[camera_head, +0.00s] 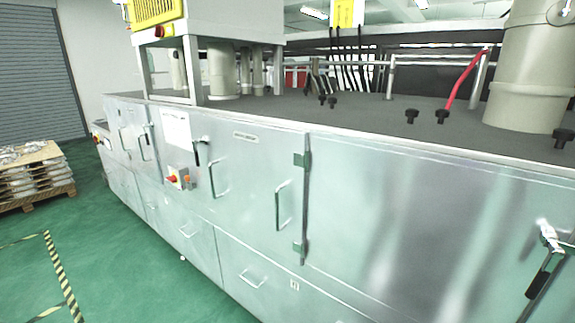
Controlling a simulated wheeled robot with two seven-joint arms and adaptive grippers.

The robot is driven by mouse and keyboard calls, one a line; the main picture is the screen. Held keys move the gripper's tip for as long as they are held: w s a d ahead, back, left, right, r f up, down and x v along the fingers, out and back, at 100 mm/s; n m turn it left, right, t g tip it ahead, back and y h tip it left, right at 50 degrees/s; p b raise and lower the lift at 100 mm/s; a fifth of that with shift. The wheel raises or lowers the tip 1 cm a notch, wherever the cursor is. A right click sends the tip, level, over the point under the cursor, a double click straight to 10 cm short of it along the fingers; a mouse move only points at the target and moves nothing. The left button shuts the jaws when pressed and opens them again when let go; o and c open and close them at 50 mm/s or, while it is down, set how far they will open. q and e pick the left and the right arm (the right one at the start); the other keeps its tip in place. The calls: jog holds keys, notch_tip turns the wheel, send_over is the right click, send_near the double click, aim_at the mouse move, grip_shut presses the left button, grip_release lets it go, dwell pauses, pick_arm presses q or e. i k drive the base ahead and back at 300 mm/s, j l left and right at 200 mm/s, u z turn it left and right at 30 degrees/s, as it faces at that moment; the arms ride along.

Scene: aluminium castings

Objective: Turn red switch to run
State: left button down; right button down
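A red switch (173,179) sits on a small yellow and grey box on the front of the long metal cabinet (240,165), left of the picture's middle. The position its knob points to is too small to read. A small orange-red part (187,179) shows just right of it. Neither of my grippers is in the head view, and nothing covers the switch.
The cabinet front has several handles, such as one at the middle (282,205), and a black-gripped latch (543,262) at the right. A pallet (38,196) with stacked castings stands at the left. Green floor (110,255) in front of the cabinet is clear.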

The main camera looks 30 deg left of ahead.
aim_at(171, 178)
jog(key=u, duration=2)
